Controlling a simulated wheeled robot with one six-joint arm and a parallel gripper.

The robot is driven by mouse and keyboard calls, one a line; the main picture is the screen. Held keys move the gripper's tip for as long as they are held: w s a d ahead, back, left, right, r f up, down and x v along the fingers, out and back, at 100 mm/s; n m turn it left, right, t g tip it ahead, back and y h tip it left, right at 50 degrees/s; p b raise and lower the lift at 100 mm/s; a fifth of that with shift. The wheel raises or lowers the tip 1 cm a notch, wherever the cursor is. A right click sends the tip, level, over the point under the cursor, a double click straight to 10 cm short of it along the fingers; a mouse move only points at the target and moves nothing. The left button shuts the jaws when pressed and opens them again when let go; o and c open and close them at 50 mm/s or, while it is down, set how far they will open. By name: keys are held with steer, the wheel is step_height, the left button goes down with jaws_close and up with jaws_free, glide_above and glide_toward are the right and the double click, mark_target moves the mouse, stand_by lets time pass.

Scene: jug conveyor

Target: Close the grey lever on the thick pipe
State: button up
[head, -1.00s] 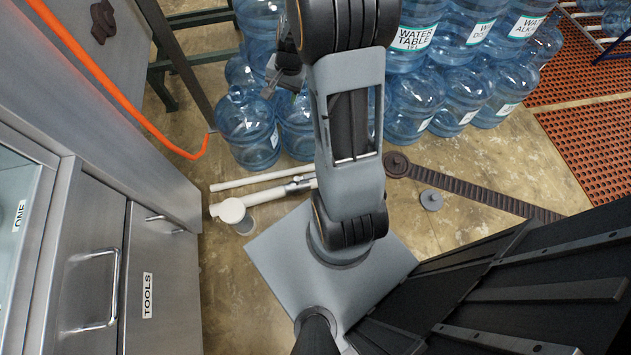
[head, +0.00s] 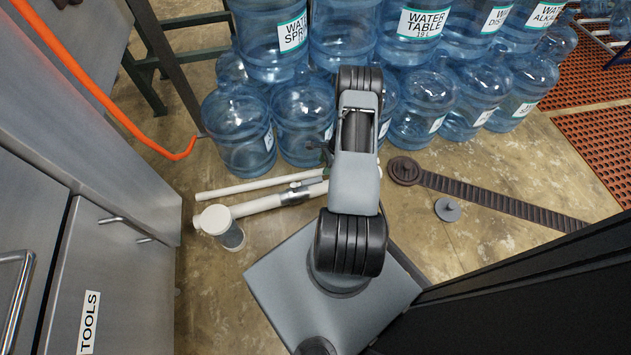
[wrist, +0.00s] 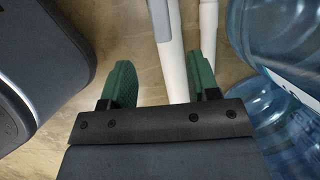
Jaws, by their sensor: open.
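The thick white pipe (head: 258,206) lies on the floor beyond my base, with a wide capped upright end (head: 216,222) at its left. A grey metal fitting with the grey lever (head: 298,192) sits along it, close to my arm; the lever's exact angle is too small to tell. In the wrist view the thick pipe (wrist: 174,68) runs between the green fingers of my open gripper (wrist: 158,62), nearer the right finger. A grey part (wrist: 158,20) shows on it at the top edge. I cannot tell whether the fingers touch the pipe. In the head view my arm hides most of the gripper.
A thinner white pipe (head: 250,187) lies just behind the thick one. Large blue water jugs (head: 305,115) are stacked close behind the pipes. A steel cabinet (head: 125,270) stands at the left. A dark belt strip (head: 490,198) and a grey disc (head: 447,210) lie at the right.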

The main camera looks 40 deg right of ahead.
mark_target(315, 179)
steer(key=b+x, duration=0.3)
steer(key=x, duration=0.7)
steer(key=shift+f+b, duration=0.25)
steer(key=shift+b, duration=0.15)
steer(key=shift+w, duration=0.1)
jaws_close()
